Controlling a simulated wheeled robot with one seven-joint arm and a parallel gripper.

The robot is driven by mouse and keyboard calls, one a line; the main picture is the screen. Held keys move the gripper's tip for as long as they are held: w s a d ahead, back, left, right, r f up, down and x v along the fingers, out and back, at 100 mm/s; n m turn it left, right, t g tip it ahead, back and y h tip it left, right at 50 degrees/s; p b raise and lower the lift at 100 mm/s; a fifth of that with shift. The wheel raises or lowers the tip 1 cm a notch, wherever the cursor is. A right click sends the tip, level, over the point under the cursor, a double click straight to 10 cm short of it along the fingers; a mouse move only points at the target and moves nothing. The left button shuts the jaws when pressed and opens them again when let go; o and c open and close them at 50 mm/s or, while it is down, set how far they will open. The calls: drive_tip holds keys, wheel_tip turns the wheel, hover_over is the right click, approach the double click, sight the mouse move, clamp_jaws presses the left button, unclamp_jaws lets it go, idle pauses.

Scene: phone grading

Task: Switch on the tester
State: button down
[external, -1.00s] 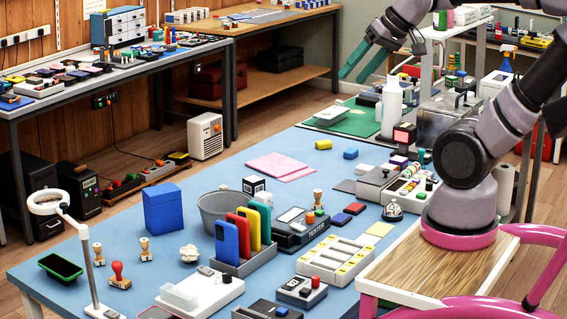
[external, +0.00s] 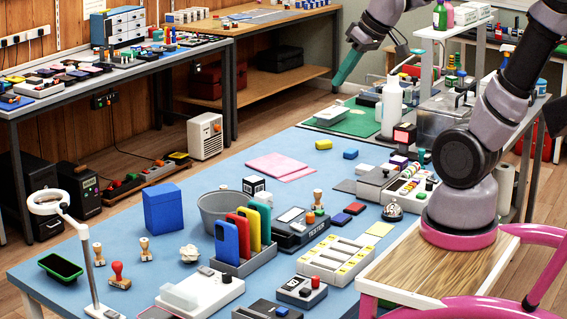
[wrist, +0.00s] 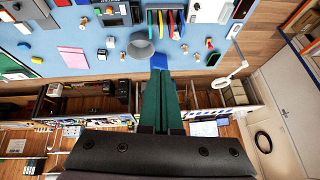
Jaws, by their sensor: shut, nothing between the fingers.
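The tester (external: 300,228) is a dark box with a light panel, an orange knob and lettering on its front. It sits on the blue table, right of the rack of coloured phones (external: 243,238). In the wrist view a dark device (wrist: 117,14) beside the phones appears to be the tester. My gripper (external: 337,84) has green fingers and is raised beyond the table's far side, well away from the tester. Its fingers are shut and empty. In the wrist view the fingertips (wrist: 159,72) overlap a blue box in the picture; whether the tester is lit cannot be told.
A grey bucket (external: 213,209) and a blue box (external: 164,207) stand left of the tester. A wooden stamp (external: 318,200) stands close behind it.

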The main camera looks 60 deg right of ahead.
drive_tip(key=w+d+f+n+g+h, duration=0.1)
drive_tip(key=w+d+f+n, duration=0.2)
drive_tip(key=w+f+n, duration=0.25)
drive_tip(key=n+g, duration=0.4)
drive_tip(key=n, duration=1)
hover_over(294, 224)
drive_tip(key=s, duration=0.3)
wheel_tip(294, 224, down, 23)
drive_tip(key=shift+w+f, duration=0.15)
drive_tip(key=shift+w, duration=0.1)
drive_tip(key=shift+f+m, duration=0.1)
drive_tip(key=shift+m, duration=0.15)
drive_tip(key=f, duration=0.4)
drive_tip(key=w+f, duration=0.1)
drive_tip(key=f, duration=0.4)
drive_tip(key=w+f, duration=0.1)
drive_tip(key=f, duration=0.3)
drive_tip(key=shift+f, duration=0.25)
drive_tip(key=shift+f, duration=0.1)
